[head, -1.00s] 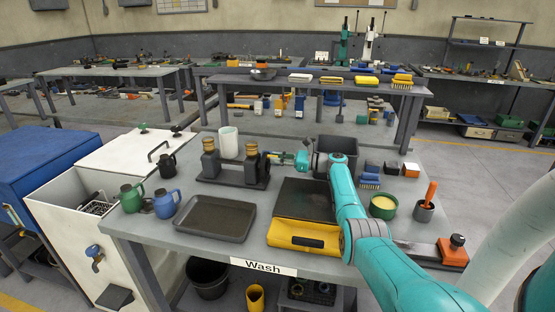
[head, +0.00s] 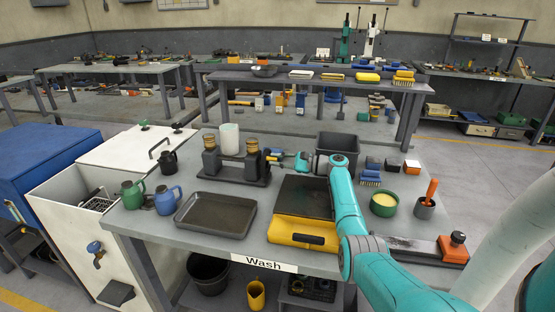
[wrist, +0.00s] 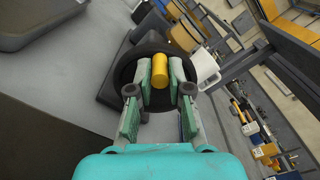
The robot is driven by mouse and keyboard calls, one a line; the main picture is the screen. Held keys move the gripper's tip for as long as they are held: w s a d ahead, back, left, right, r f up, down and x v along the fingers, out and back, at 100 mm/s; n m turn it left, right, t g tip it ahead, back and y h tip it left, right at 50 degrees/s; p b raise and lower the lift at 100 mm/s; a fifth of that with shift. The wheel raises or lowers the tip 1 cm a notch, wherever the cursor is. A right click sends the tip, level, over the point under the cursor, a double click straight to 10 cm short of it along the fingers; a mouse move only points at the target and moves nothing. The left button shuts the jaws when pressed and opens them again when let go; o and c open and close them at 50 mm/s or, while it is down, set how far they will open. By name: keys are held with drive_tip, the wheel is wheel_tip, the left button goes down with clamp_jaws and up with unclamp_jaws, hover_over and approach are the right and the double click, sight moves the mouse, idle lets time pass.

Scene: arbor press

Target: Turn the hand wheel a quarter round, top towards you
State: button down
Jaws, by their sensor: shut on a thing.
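The hand wheel is a dark round wheel (wrist: 124,76) in the wrist view, with a yellow handle (wrist: 160,70) standing out from it. In the head view it is at the right end of a dark stand (head: 226,170) with two brass-topped posts, partly hidden and small. My gripper (wrist: 161,78) is shut on the yellow handle, one finger on each side. In the head view my gripper (head: 284,160) reaches in from the right, level with the wheel.
A dark bin (head: 338,145) stands behind my wrist.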

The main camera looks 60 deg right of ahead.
drive_tip(key=shift+s+a+f+n, duration=0.1)
drive_tip(key=shift+n, duration=0.4)
drive_tip(key=c, duration=1.1)
unclamp_jaws()
drive_tip(key=shift+v, duration=3.7)
